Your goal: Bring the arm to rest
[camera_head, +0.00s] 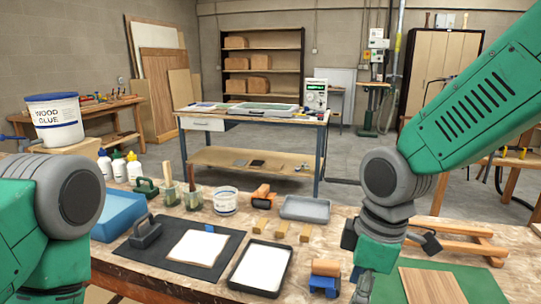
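My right arm (470,110) is green with grey joints and reaches in from the upper right. Its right gripper (364,286) points down over the front of the workbench, left of a wooden board (432,286) on a green mat. The fingertips are cut off or too small to tell open from shut, and I see nothing clearly held. My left arm (25,225) fills the lower left corner, with a large grey joint. Its gripper is outside the picture.
The workbench (345,225) holds a black mat (140,262) with a pale sheet, a black-rimmed tray (260,268), a grey tray (306,208), a roller (325,278), a wooden frame (465,238) and glue bottles (118,166). A wood glue bucket (55,120) stands at the left.

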